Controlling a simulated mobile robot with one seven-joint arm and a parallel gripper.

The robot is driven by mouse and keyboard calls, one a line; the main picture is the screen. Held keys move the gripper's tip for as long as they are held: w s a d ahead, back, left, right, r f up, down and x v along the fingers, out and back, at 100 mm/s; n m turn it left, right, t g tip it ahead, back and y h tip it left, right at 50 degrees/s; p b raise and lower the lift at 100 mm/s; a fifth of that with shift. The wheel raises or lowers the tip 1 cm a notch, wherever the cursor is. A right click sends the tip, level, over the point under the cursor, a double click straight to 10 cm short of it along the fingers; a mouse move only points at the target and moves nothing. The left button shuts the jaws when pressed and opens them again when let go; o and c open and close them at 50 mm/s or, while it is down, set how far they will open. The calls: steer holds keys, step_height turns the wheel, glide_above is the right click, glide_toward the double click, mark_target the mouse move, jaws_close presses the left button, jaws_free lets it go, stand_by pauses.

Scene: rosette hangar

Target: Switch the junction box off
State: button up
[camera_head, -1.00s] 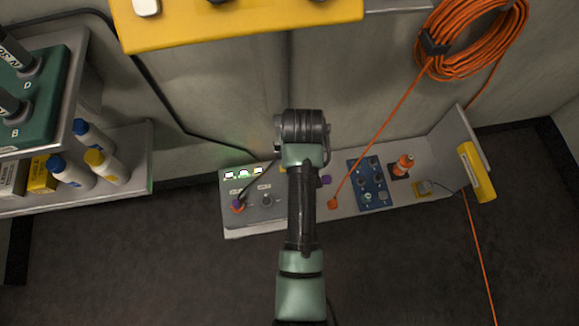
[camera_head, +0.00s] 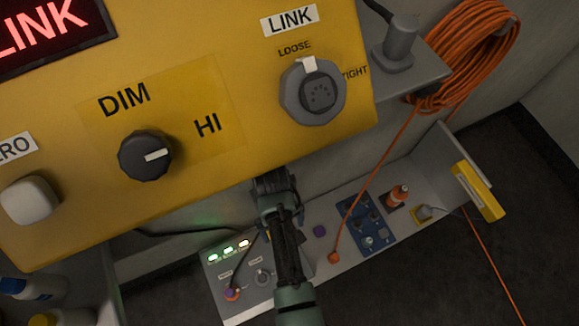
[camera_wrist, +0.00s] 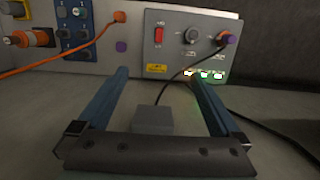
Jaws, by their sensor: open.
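The junction box appears to be the grey panel (camera_head: 243,272) on the low shelf, left of my arm in the head view. It also shows at the top of the wrist view (camera_wrist: 178,62). There it has a red rocker switch (camera_wrist: 159,36), a dark knob (camera_wrist: 191,35) and a purple-and-orange plug (camera_wrist: 227,39) with a black cable. Its green and amber lights (camera_wrist: 205,74) are lit. My gripper (camera_wrist: 160,75) is open and empty, its fingers pointing toward the panel. Contact cannot be told. In the head view my arm covers the switch area.
A blue switch panel (camera_head: 366,225), orange plug (camera_head: 397,196) and orange cable (camera_head: 375,180) lie right of my arm. A small grey block (camera_wrist: 152,120) shows between the fingers.

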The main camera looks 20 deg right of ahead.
step_height(320, 180, down, 8)
steer(key=s+b, duration=0.1)
steer(key=b, duration=0.7)
stand_by(0.3)
step_height(320, 180, up, 10)
steer(key=w+p, duration=0.1)
steer(key=p, duration=0.9)
steer(key=shift+w+p, duration=0.25)
steer(key=shift+p, duration=0.15)
steer(key=shift+f, duration=0.1)
